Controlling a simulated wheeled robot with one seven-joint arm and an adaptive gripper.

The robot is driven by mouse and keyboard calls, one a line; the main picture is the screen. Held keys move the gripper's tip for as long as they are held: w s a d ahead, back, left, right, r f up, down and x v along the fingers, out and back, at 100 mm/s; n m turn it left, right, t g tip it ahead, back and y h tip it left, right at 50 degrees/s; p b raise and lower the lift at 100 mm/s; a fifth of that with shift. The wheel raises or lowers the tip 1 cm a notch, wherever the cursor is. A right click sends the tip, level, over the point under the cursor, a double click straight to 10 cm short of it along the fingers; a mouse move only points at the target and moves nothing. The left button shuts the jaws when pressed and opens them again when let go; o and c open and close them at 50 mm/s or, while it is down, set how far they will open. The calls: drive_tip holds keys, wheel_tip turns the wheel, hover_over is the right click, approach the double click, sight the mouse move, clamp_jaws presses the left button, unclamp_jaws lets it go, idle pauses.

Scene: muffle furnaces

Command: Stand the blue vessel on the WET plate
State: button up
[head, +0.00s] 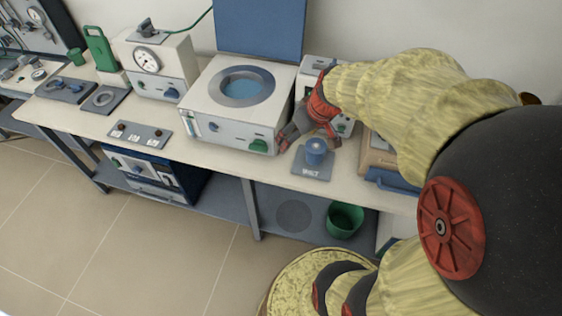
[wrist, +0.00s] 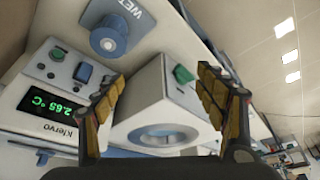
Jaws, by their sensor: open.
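The blue vessel (head: 316,152) stands upright on the small grey WET plate (head: 299,167) at the bench's front edge. In the wrist view the vessel (wrist: 108,40) is at the top, on the plate beside its white WET lettering (wrist: 123,9). My gripper (head: 309,134) is just behind the vessel in the head view, close to the white furnace's right side. In the wrist view my gripper (wrist: 161,84) has its two fingers spread with nothing between them. The vessel lies beyond the fingertips, apart from them.
The white furnace (head: 212,105) with a round blue top and a raised blue lid (head: 262,30) stands left of my gripper. A display unit (wrist: 45,105) is close in the wrist view. A brown-and-blue box (head: 380,160) stands right of the plate. A green bin (head: 345,220) is below.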

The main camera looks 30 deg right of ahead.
drive_tip(key=s+a+r, duration=0.5)
drive_tip(key=s+a, duration=0.1)
drive_tip(key=a, duration=0.2)
drive_tip(key=s+a+r+t, duration=0.1)
drive_tip(key=s+a+r, duration=0.4)
drive_tip(key=a, duration=0.3)
drive_tip(key=shift+s+a, duration=0.3)
drive_tip(key=shift+s, duration=0.1)
